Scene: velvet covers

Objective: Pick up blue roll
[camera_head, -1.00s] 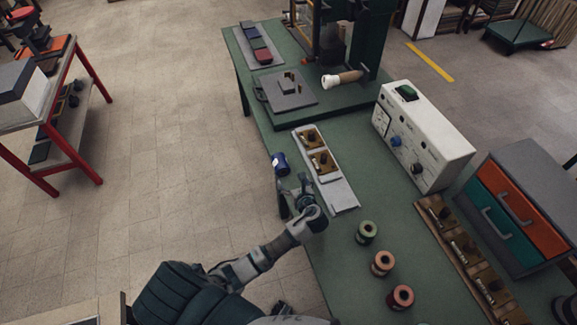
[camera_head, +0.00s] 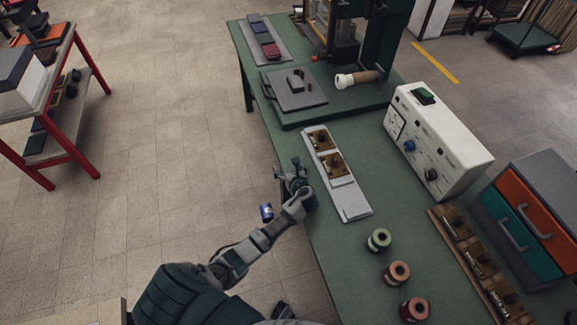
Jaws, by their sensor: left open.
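The blue roll (camera_head: 266,212), a small blue cylinder with a pale end, shows beyond the left edge of the green table (camera_head: 345,211), against the floor. I cannot tell whether it is in the air or lying on the floor. My left gripper (camera_head: 287,169) is open and empty at the table's left edge, above the roll in the picture and apart from it. Green (camera_head: 379,239), orange (camera_head: 397,272) and red (camera_head: 415,309) rolls stand on the table. My right gripper is not in view.
A grey plate with brown fittings (camera_head: 329,160) lies right of my left gripper. Behind it is a white control box (camera_head: 437,140). A drawer cabinet (camera_head: 530,215) and a wooden rack (camera_head: 470,258) stand at the right. The floor left of the table is largely clear.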

